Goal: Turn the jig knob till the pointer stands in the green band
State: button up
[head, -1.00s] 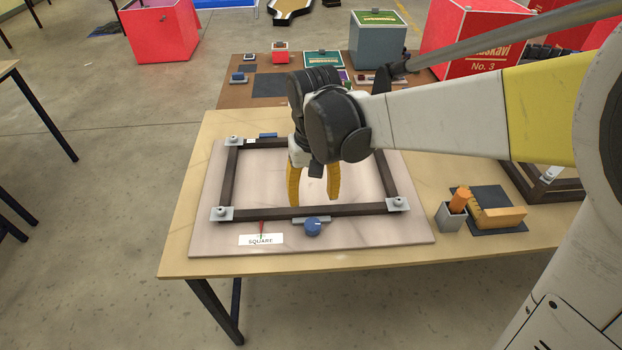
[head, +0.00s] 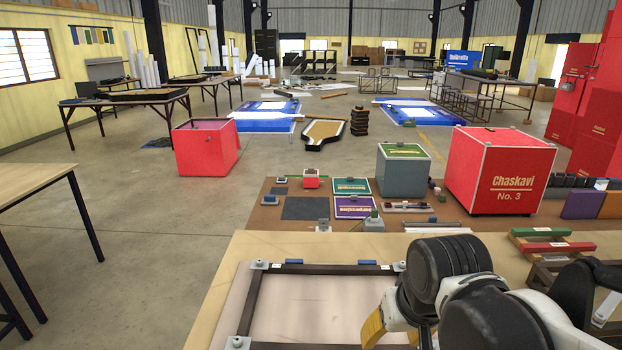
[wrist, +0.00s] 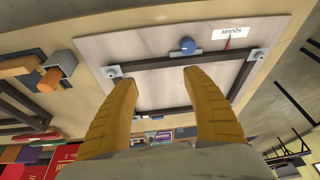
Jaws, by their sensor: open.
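The blue jig knob (wrist: 187,46) shows in the wrist view on the pale board (wrist: 150,47), outside the dark frame bar and beyond my fingertips. A thin red pointer (wrist: 228,44) stands beside the white SQUARE label (wrist: 233,33), to the knob's right. The green band is too small to make out. My gripper (wrist: 158,78) is open and empty, its two yellow fingers apart over the frame and clear of the knob. In the head view, my gripper (head: 393,333) is at the lower edge; the knob and pointer are out of that view.
The dark frame (head: 325,269) has light corner brackets, one at the far left corner (head: 259,264). A brown table (head: 300,215) with boxes stands behind.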

jog(key=s+d+t, duration=0.3)
jog(key=s+d, duration=0.1)
jog(key=shift+s+d+r+m+h, duration=0.2)
jog(key=shift+s+d+m+h, duration=0.1)
jog(key=shift+s+d, duration=0.1)
dwell(1.3)
